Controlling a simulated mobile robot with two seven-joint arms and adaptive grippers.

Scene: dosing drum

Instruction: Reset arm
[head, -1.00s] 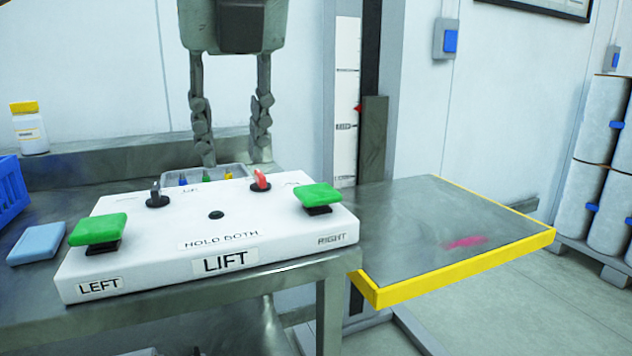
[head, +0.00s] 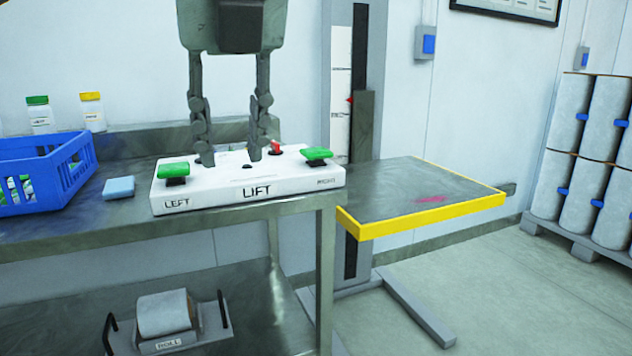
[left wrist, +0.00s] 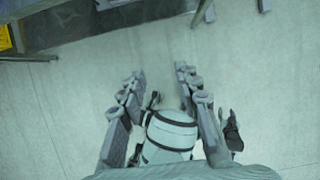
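My left gripper (head: 229,163) hangs fingers-down in the head view, left of centre. Its two fingers are apart and nothing is visible between them but the scene behind. The fingertips overlap the white LIFT control box (head: 215,198) in the picture, and I see no contact. The box has a green LEFT button (head: 174,171), a green RIGHT button (head: 317,154) and a red switch (head: 275,146). In the left wrist view the left gripper's fingers (left wrist: 160,82) are spread above the floor. A white banded body shows between them, and I cannot tell what it is. My right gripper is not clearly visible.
A blue basket (head: 62,181) and a pale blue block (head: 118,187) are on the steel bench left of the box. A yellow-edged lift platform (head: 420,215) stands right. A roll holder (head: 167,341) sits on the lower shelf. Wrapped drums (head: 601,120) stand far right; floor between is clear.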

